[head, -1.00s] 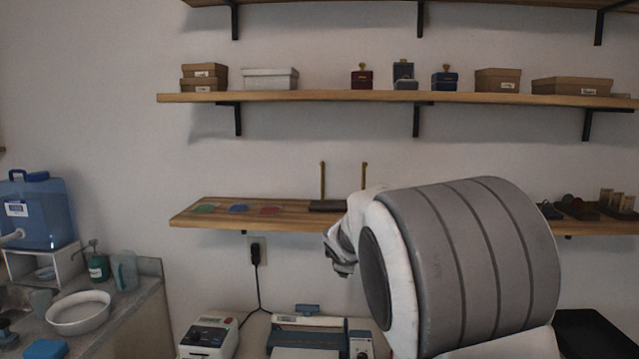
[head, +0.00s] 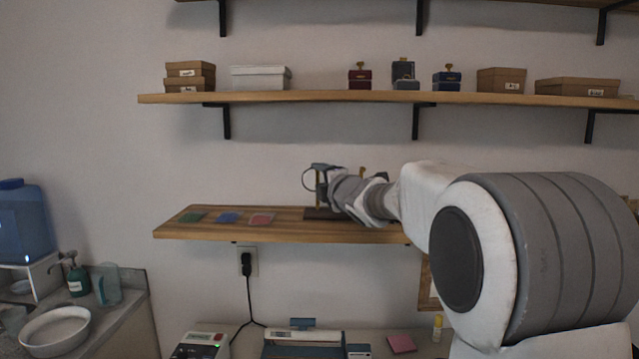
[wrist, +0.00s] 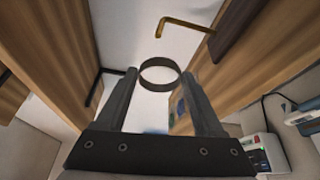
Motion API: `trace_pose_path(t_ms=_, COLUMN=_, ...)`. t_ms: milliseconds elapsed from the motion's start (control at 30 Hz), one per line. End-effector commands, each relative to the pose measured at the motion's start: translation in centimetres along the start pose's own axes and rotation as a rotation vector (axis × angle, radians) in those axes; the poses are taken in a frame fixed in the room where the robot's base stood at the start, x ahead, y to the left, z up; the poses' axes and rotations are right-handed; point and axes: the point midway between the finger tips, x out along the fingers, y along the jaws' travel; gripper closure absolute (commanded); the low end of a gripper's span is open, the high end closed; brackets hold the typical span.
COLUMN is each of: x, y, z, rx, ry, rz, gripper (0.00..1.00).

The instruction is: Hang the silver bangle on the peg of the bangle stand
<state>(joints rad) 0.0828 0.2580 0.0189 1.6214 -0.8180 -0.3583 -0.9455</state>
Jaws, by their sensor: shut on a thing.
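The silver bangle, a dark grey ring in this light, is held between the two fingertips of my gripper (wrist: 160,76); its rim (wrist: 157,88) shows in the wrist view. In the head view the bangle (head: 305,181) shows at the left end of my gripper (head: 325,180), above the wooden shelf. The bangle stand has a dark base (head: 316,213) on that shelf and brass pegs, partly hidden by my gripper and arm. In the wrist view a bent brass peg (wrist: 187,22) juts from the dark base (wrist: 240,22), beyond the bangle and apart from it.
Green, blue and red flat pieces (head: 228,217) lie on the lower shelf (head: 185,229), left of the stand. The upper shelf (head: 330,97) above holds several boxes. A label printer (head: 203,345) and other equipment sit below. The air left of my gripper is clear.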

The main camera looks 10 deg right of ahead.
Motion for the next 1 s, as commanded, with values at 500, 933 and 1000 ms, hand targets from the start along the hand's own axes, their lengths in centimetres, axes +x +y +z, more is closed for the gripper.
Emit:
trace_pose_path(t_ms=500, x=3.6, y=0.1, z=1.6, rx=0.003, ry=-0.002, rz=-0.003, gripper=0.85)
trace_pose_path(t_ms=933, x=6.7, y=0.1, z=2.9, rx=0.002, ry=-0.003, rz=-0.003, gripper=0.85)
trace_pose_path(t_ms=1000, x=7.3, y=0.1, z=3.2, rx=0.002, ry=-0.003, rz=-0.004, gripper=0.85)
